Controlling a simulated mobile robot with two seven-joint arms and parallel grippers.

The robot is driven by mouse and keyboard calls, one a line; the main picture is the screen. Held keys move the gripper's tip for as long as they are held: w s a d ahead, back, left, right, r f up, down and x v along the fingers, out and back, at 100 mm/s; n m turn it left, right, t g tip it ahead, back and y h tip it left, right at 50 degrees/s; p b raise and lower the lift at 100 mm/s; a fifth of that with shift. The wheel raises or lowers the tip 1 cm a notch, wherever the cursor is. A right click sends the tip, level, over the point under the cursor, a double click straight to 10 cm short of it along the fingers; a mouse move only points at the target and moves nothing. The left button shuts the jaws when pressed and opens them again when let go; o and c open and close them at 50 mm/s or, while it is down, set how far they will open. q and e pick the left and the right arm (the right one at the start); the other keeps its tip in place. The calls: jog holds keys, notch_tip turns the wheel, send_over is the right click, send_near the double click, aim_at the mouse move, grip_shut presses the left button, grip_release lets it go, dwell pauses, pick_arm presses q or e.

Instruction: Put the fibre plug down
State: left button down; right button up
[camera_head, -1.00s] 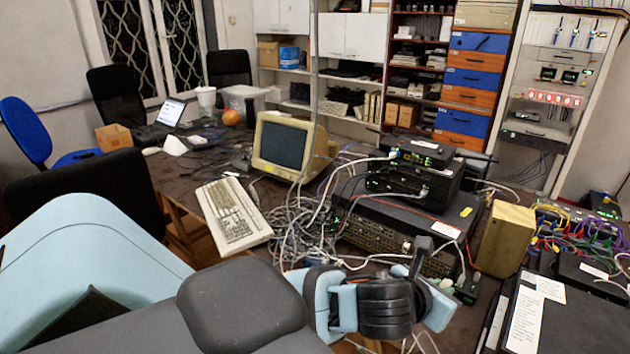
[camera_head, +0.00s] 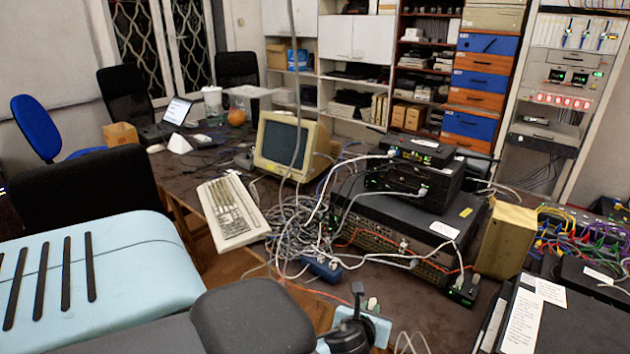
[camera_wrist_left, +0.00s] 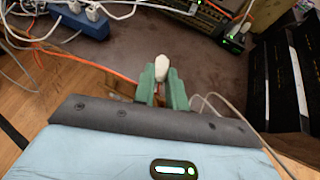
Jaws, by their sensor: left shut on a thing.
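My left gripper (camera_wrist_left: 163,88) is shut on the fibre plug (camera_wrist_left: 161,66), whose white end sticks out beyond the green fingers in the left wrist view. An orange cable (camera_wrist_left: 95,66) runs to the fingers. In the head view the left gripper (camera_head: 360,312) is low in the picture, near the front edge of the dark table (camera_head: 420,308), and mostly hidden by my arm. A pale bit of the plug (camera_head: 373,304) shows there. I cannot tell whether the plug touches the table. My right gripper is not in view.
A blue power strip (camera_head: 321,267) and tangled grey cables (camera_head: 290,225) lie behind the gripper. Stacked black network devices (camera_head: 405,215) stand beyond, with a small box (camera_head: 464,290) in front. A keyboard (camera_head: 232,211) is left. Bare tabletop (camera_wrist_left: 215,75) lies ahead and right.

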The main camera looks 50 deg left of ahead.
pick_arm(q)
jog(key=s+a+f+n+y, duration=0.1)
jog(key=s+a+f, duration=0.2)
jog(key=a+f, duration=0.1)
jog(key=shift+s+f+g, duration=0.2)
jog(key=shift+f+g, duration=0.2)
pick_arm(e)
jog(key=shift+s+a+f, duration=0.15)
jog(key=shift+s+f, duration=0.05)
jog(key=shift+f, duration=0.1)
